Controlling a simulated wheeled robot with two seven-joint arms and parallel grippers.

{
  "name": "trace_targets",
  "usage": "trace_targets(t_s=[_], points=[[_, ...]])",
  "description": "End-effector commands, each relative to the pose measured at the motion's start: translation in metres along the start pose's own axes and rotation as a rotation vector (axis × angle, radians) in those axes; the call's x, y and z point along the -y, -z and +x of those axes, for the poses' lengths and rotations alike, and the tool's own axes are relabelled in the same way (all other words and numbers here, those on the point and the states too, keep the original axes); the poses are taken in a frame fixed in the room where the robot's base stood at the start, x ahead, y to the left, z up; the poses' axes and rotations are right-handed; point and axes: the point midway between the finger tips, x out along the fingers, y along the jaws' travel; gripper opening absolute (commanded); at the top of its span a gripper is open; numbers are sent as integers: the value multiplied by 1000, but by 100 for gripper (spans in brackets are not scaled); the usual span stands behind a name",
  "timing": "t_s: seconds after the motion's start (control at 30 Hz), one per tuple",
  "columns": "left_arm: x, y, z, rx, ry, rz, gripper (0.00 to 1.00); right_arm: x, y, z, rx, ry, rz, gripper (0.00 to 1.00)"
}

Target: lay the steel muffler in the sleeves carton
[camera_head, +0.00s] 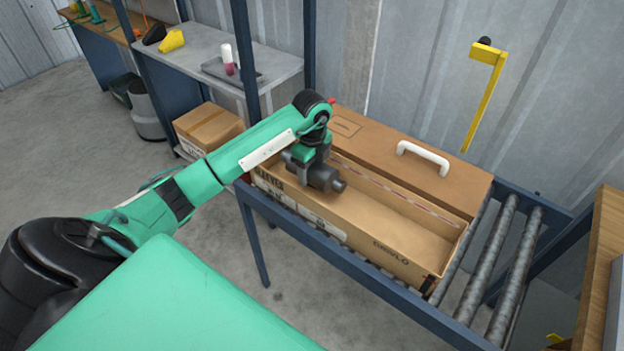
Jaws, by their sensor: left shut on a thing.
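The sleeves carton (352,238) is an open, long brown box with printed lettering, lying on the roller conveyor. Its visible floor at the right end is bare. My left gripper (312,168) is over the left part of the opening, pointing down, its fingers hard to make out. It is shut on a dark grey rounded piece with a short stub (338,185), apparently the steel muffler. The piece is at about the height of the carton's rim; whether it touches the carton I cannot tell. My right gripper is not in view.
A closed brown box with a white handle (423,157) lies along the carton's far side. Bare rollers (488,262) show to the right. A blue post (243,50) stands behind my left arm. A yellow bracket (484,95) is on the wall.

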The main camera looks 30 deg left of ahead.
Motion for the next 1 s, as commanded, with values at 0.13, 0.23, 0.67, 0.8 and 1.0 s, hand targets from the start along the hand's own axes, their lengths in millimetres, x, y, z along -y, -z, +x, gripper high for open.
trace_targets(t_s=[0.13, 0.23, 0.67, 0.8, 1.0], points=[[0, 0, 12, -1, -2, 1, 23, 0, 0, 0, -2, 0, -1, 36], [-1, 0, 28, -1, -3, -1, 23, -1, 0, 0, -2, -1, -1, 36], [0, 0, 44, 0, 1, 0, 23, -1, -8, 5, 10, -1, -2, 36], [0, 0, 46, 0, 0, 0, 74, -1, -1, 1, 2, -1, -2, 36], [0, 0, 46, 0, -1, 0, 82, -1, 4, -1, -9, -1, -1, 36]])
